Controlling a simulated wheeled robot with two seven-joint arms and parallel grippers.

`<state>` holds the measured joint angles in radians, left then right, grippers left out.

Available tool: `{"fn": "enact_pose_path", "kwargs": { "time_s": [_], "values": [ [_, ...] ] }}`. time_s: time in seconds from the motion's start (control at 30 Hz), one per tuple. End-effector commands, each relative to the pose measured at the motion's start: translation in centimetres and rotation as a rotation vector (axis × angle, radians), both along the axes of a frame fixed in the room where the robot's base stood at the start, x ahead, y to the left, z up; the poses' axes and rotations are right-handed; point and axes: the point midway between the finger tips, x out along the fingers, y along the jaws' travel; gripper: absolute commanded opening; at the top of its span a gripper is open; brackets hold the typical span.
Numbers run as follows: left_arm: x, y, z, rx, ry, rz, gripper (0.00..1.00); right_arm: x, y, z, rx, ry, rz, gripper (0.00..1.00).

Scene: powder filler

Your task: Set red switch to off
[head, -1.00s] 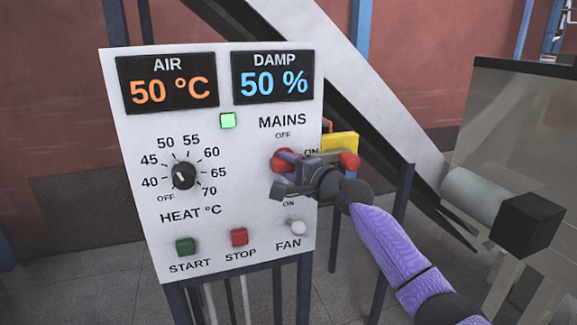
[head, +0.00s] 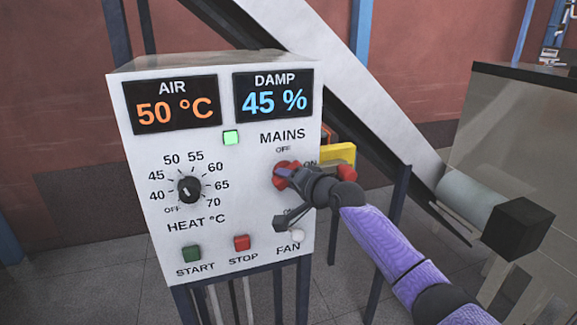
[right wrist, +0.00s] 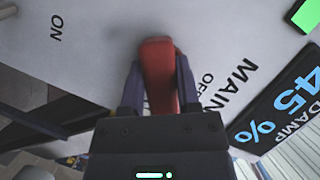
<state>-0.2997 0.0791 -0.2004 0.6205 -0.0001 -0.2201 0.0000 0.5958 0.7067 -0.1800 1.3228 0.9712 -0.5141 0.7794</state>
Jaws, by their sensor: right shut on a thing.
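The red switch (head: 283,167) is a red turning handle under the word MAINS on the white panel (head: 140,215). OFF stands above it and ON to its right. My right gripper (head: 287,174) is at the switch. In the right wrist view the red handle (right wrist: 158,70) sits between the two dark fingers (right wrist: 158,85), which are shut on it. The gripper partly hides the switch in the head view, so I cannot tell its exact angle. My left gripper is not in view.
The panel also has a HEAT knob (head: 189,189), a green START button (head: 192,253), a red STOP button (head: 241,242) and a FAN toggle (head: 298,236) just below my gripper. A green light (head: 231,137) is lit. A yellow part (head: 338,152) shows behind my wrist.

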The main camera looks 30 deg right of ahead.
Motion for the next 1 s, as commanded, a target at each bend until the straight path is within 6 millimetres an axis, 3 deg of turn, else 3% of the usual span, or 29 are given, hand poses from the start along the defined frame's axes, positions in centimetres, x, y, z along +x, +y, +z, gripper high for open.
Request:
{"fn": "enact_pose_path", "kwargs": {
  "time_s": [0.03,0.5,1.0],
  "values": [
    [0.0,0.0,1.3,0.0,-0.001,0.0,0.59,0.0,0.1,0.5,-0.04,0.014,0.001,0.0],
    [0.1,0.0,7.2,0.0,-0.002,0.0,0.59,0.0,0.0,0.4,-0.475,0.117,0.002,0.0],
    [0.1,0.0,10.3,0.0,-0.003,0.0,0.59,0.0,0.0,0.0,-0.85,0.207,0.002,0.0]
  ]
}}
